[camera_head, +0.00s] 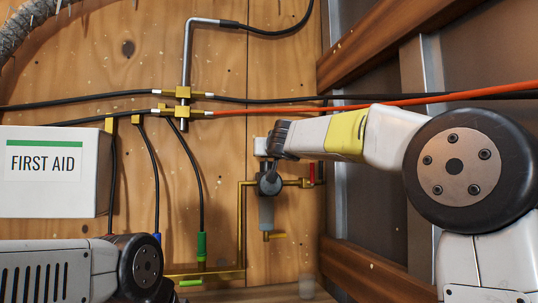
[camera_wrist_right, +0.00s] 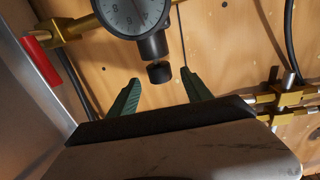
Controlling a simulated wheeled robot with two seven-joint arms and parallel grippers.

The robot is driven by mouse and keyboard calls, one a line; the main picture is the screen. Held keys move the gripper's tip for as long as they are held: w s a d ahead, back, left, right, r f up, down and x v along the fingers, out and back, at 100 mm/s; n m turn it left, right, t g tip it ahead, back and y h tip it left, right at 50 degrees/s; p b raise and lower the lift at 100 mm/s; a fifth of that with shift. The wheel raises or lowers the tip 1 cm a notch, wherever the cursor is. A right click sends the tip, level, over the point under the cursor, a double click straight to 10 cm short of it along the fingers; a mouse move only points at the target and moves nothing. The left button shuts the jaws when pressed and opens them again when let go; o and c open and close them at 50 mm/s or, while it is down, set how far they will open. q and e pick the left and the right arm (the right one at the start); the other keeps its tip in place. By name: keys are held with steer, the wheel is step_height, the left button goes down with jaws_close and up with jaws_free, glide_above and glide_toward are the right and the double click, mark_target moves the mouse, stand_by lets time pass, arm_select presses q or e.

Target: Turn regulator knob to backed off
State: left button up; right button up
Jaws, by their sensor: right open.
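The regulator hangs on the wooden wall, with its round dial gauge (camera_wrist_right: 136,14) at the top of the right wrist view. Its short black knob (camera_wrist_right: 159,72) sticks out from the body beside the gauge. My right gripper (camera_wrist_right: 160,92) is open, with one green finger on each side of the space just in front of the knob. Visible gaps separate both fingers from the knob. In the head view the regulator (camera_head: 268,184) shows below my right gripper, which hides the knob. My left arm is at the lower left; its gripper is not in view.
Brass pipe (camera_head: 241,225) runs beside the regulator, and a red valve handle (camera_head: 311,172) is close at its right. Black hoses and an orange hose (camera_head: 430,98) cross above. A white first aid box (camera_head: 50,190) is at left. A wooden beam (camera_head: 385,45) is at right.

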steer(key=x, duration=0.7)
steer(key=shift+w, duration=0.3)
jaws_close()
